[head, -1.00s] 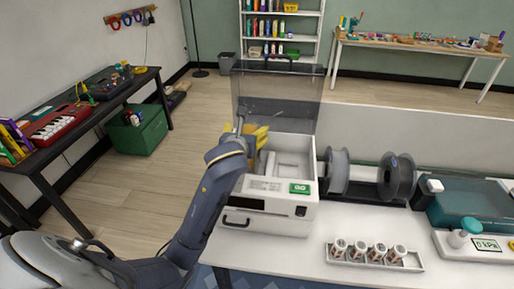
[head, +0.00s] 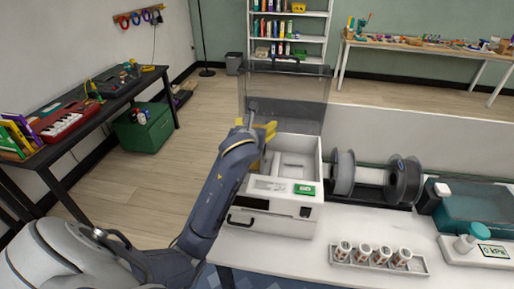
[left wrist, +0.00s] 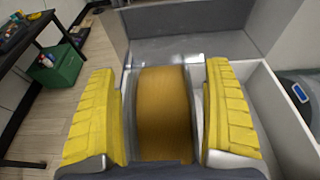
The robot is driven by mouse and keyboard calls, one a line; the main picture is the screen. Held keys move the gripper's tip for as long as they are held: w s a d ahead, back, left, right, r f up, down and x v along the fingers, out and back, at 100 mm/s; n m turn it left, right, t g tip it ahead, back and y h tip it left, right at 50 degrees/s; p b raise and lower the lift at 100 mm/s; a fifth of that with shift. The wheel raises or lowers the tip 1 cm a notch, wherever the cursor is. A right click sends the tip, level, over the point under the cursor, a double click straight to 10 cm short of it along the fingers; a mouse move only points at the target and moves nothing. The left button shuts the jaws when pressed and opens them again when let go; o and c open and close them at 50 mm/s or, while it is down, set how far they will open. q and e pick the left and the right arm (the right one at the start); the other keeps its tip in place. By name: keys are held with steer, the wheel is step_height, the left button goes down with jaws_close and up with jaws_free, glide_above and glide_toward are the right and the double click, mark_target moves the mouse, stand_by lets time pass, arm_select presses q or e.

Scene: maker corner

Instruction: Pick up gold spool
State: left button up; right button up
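The gold spool (left wrist: 165,110) fills the middle of the left wrist view, its gold winding between two silvery flanges. My left gripper (left wrist: 165,85) has one yellow finger pad along each flange, with no clear gap on either side. In the head view my left gripper (head: 264,131) is over the left part of the open white machine (head: 262,218). There the spool is hidden or too small to make out. My right gripper is not in view.
The machine's clear lid (head: 285,98) stands raised behind the gripper. Right of the machine are a grey spool (head: 343,172) and a black spool (head: 406,180) on a holder. A tray of small cylinders (head: 378,262) lies in front on the white table.

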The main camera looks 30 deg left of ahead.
arm_select(q)
steer(key=shift+r, duration=0.1)
steer(key=c, duration=1.6)
steer(key=shift+r, duration=0.1)
